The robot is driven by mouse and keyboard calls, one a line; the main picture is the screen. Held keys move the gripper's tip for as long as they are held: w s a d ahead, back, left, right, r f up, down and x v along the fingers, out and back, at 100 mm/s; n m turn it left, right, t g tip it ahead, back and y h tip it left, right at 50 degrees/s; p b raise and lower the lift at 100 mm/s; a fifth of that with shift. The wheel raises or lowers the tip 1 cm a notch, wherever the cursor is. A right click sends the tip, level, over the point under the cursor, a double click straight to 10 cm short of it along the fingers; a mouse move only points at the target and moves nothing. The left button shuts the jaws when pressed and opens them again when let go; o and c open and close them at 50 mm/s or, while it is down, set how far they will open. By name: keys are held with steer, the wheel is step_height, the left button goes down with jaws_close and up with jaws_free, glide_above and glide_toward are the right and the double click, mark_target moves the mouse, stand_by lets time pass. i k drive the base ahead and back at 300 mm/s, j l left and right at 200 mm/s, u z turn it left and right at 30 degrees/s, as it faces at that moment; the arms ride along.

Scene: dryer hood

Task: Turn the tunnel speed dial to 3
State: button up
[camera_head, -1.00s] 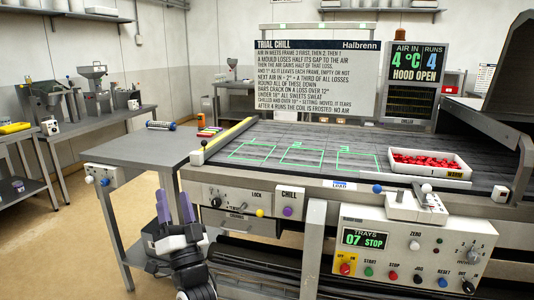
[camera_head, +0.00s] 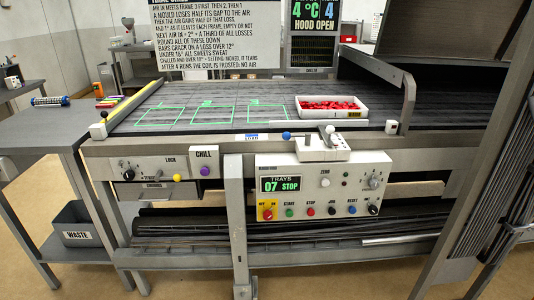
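The control box (camera_head: 330,192) hangs at the front of the conveyor machine, with a display (camera_head: 280,184) reading "TRAYS 07 STOP". A grey dial (camera_head: 374,181) with small marks around it is at the upper right of the box; its labels and pointer are too small to read. A black knob (camera_head: 373,208) sits below it at the lower right. Another black knob (camera_head: 128,174) is on the left front panel near the word "LOCK". I cannot read which one is labelled tunnel speed. My gripper is out of view.
A row of coloured buttons includes the green start button (camera_head: 289,212) and red stop button (camera_head: 310,211). A white tray of red pieces (camera_head: 301,114) stands on the belt.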

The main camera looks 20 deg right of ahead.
mark_target(373, 184)
steer(key=z, duration=1.25)
steer(key=i+l+z, duration=0.1)
steer(key=i+z, duration=0.65)
steer(key=z, duration=0.2)
